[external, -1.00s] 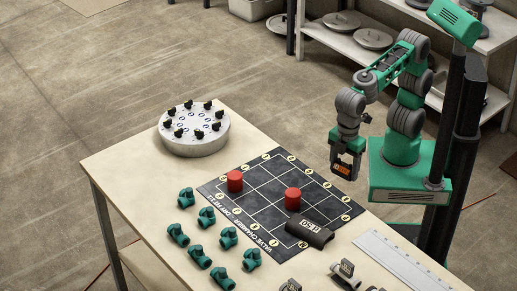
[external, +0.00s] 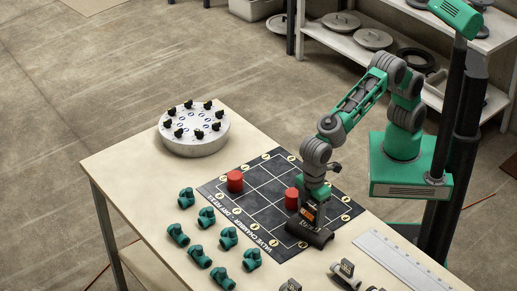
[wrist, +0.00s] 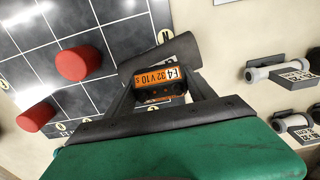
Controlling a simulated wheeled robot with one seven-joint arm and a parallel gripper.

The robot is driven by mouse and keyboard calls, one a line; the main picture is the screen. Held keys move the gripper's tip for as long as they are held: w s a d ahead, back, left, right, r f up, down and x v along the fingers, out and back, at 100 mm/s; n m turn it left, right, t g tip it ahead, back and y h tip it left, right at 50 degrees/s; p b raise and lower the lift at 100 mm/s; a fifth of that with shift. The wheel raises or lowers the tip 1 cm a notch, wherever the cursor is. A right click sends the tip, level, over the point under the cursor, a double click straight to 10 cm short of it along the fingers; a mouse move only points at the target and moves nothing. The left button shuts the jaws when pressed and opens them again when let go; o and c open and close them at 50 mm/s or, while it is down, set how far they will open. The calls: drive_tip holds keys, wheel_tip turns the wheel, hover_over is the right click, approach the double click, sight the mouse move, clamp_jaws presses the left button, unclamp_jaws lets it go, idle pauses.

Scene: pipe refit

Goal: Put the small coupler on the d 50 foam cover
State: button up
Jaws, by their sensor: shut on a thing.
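The small coupler (wrist: 157,91) is dark with an orange label reading roughly "32 V10 s". My gripper (wrist: 160,84) is shut on it, a finger on either side, and points down; its label also shows in the external view (external: 308,213). The d 50 foam cover (external: 301,233) is a dark half-round sleeve lying at the near right edge of the black mat. It shows beyond the coupler in the wrist view (wrist: 188,48). The coupler is directly over the cover or on it; I cannot tell whether they touch. My gripper hides the cover's d 50 marking.
The black gridded mat (external: 262,178) carries two red cylinders, one (external: 235,181) farther left, one (external: 291,199) close beside my gripper. Several green fittings (external: 206,217) lie left of the mat. A ruler (external: 395,262) and tagged pipe pieces (external: 345,270) lie at right. A round knobbed base (external: 194,143) stands at back.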

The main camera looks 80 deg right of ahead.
sight(311, 209)
drive_tip(key=shift+d+f, duration=0.1)
drive_tip(key=shift+f, duration=1.2)
drive_tip(key=o, duration=1.4)
wheel_tip(311, 209, up, 12)
drive_tip(key=shift+r, duration=0.15)
drive_tip(key=shift+d+r, duration=0.1)
drive_tip(key=shift+d, duration=0.1)
drive_tip(key=w+d+r+m+t, duration=0.1)
drive_tip(key=w+d+m, duration=0.1)
drive_tip(key=d, duration=0.7)
drive_tip(key=w+d+r+m, duration=0.1)
drive_tip(key=w+d+m, duration=0.15)
drive_tip(key=d, duration=0.65)
drive_tip(key=s+d+f+m, duration=0.1)
drive_tip(key=s+d+f, duration=0.1)
drive_tip(key=d, duration=0.5)
drive_tip(key=s+d+f+m+t, duration=0.1)
drive_tip(key=s+d+f+m, duration=0.1)
drive_tip(key=d, duration=0.6)
drive_tip(key=s+d+f+m+t, duration=0.1)
drive_tip(key=s+d+f, duration=0.1)
drive_tip(key=s+d, duration=0.2)
drive_tip(key=shift+s+d, duration=0.1)
drive_tip(key=shift+d, duration=1.55)
drive_tip(key=shift+r, duration=0.35)
